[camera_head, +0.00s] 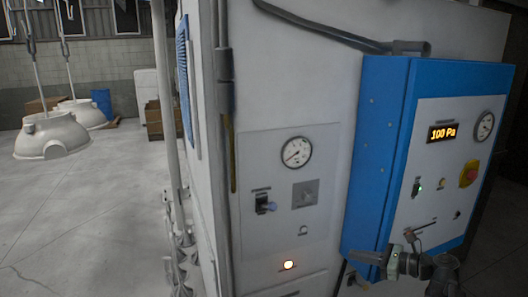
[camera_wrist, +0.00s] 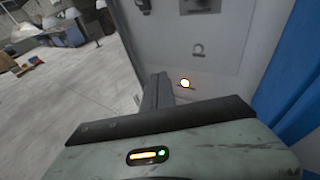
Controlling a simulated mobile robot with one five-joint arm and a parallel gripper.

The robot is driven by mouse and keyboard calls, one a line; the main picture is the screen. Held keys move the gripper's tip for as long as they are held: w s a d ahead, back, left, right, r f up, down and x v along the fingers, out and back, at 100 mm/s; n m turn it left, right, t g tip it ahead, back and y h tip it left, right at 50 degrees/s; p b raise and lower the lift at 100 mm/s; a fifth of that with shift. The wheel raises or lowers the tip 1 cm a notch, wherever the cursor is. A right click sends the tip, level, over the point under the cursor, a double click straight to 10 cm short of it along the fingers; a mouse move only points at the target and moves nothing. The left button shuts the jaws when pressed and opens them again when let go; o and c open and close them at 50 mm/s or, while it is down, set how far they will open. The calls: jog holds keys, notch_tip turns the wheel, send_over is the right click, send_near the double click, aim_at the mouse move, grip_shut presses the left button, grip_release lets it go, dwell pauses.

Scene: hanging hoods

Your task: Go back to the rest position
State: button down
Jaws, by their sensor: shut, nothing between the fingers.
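My gripper (camera_head: 356,257) shows low in the head view, in front of the lower part of the blue control box (camera_head: 372,150). Its fingers point left, towards the grey panel (camera_head: 325,222). In the wrist view my gripper (camera_wrist: 158,80) is shut and empty, its dark fingers reaching up towards the panel. I cannot tell how close the fingers are to the panel.
The box carries a display (camera_head: 443,133) reading 100 Pa, a gauge (camera_head: 484,126) and a red knob (camera_head: 468,174). The panel has another gauge (camera_head: 297,152) and a switch (camera_head: 264,204). White hoods (camera_head: 50,138) hang at left. The floor (camera_head: 85,220) there is open.

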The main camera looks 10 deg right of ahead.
jog(key=s+a+f+n+g+h+b, duration=0.15)
jog(key=a+f+n+g+b, duration=0.35)
jog(key=a+f, duration=0.65)
jog(key=a+f+n+g+h+b, duration=0.25)
jog(key=a+f+n, duration=0.45)
jog(key=a, duration=0.8)
jog(key=s+a+f+n+g+h, duration=0.2)
jog(key=s+f+n, duration=0.1)
jog(key=f+n, duration=0.3)
jog(key=s+d+f+n+h, duration=0.1)
jog(key=d+f+n+h, duration=0.2)
jog(key=d+n+h, duration=0.2)
jog(key=d+n, duration=0.3)
jog(key=d, duration=0.1)
jog(key=shift+s+b, duration=0.15)
jog(key=shift+b, duration=0.2)
